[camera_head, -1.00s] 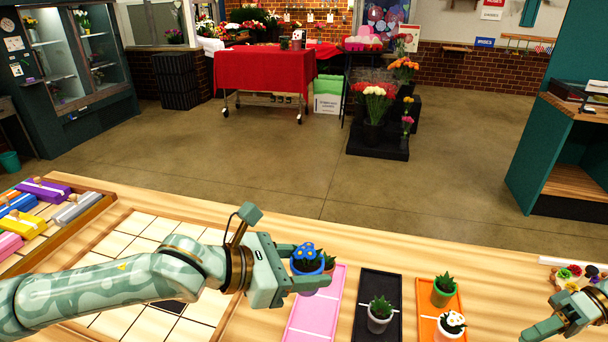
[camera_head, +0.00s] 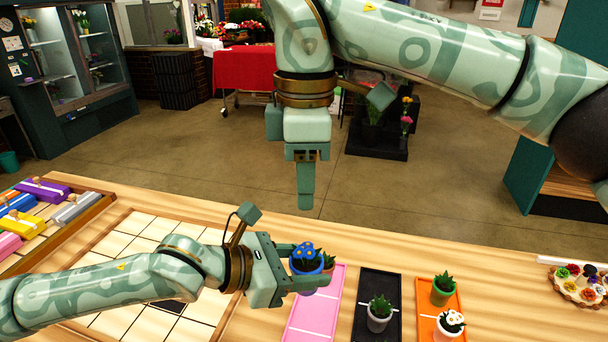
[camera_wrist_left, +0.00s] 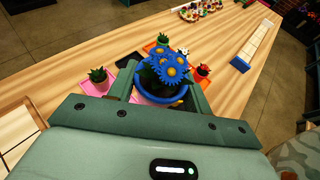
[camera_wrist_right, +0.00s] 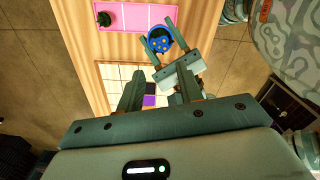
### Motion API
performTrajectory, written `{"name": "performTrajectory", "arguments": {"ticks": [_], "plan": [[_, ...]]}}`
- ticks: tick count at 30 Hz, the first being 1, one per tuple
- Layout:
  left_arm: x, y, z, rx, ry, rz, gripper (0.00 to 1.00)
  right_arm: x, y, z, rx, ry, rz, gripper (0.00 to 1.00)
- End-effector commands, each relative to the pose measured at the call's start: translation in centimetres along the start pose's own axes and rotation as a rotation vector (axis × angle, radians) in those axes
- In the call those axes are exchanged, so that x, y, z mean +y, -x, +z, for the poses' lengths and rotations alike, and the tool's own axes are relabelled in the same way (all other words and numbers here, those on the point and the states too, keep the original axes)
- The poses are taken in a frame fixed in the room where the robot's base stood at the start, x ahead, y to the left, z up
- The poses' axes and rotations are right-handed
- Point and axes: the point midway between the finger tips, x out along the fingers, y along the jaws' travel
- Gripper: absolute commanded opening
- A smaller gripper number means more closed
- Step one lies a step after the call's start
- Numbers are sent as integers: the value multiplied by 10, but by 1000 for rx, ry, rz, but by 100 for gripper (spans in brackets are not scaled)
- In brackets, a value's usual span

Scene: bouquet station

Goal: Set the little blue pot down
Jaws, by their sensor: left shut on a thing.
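The little blue pot (camera_head: 306,268), with blue, yellow-centred flowers, is between the fingers of my left gripper (camera_head: 310,265), which is shut on it. It shows upright in the head view, by the far left end of the pink tray (camera_head: 318,310). In the left wrist view the blue pot (camera_wrist_left: 158,92) sits between the fingers; its base is hidden. The right wrist view shows the blue pot (camera_wrist_right: 160,42) beside the pink tray (camera_wrist_right: 135,17). My right gripper (camera_head: 305,205) points down beyond and above it. Its fingers (camera_wrist_right: 158,78) stand apart and empty.
A reddish pot (camera_head: 328,262) with a plant is just right of the blue pot. The black tray (camera_head: 377,290) and orange tray (camera_head: 425,325) hold small potted plants. A tiled board (camera_head: 125,240) lies left, partly under my left arm.

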Motion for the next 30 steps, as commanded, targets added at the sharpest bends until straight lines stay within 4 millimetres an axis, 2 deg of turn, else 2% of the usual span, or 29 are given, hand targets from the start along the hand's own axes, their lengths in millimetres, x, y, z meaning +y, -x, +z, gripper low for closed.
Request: {"name": "performTrajectory", "arguments": {"ticks": [5, 12, 18, 23, 30], "plan": [[0, 0, 1, -2, 0, 0, 16, -2, -19, -2, -11, 8, 9, 36], [0, 0, 1, -2, 0, 0, 16, -1, -70, -2, -8, 7, 6, 36], [0, 0, 1, -2, 0, 0, 16, -1, -103, -1, -7, 5, 7, 36], [0, 0, 1, -2, -1, 0, 16, 0, -115, -1, -6, 6, 10, 36], [0, 0, 1, -2, -1, 0, 16, 0, -117, -1, -7, 5, 10, 36]]}}
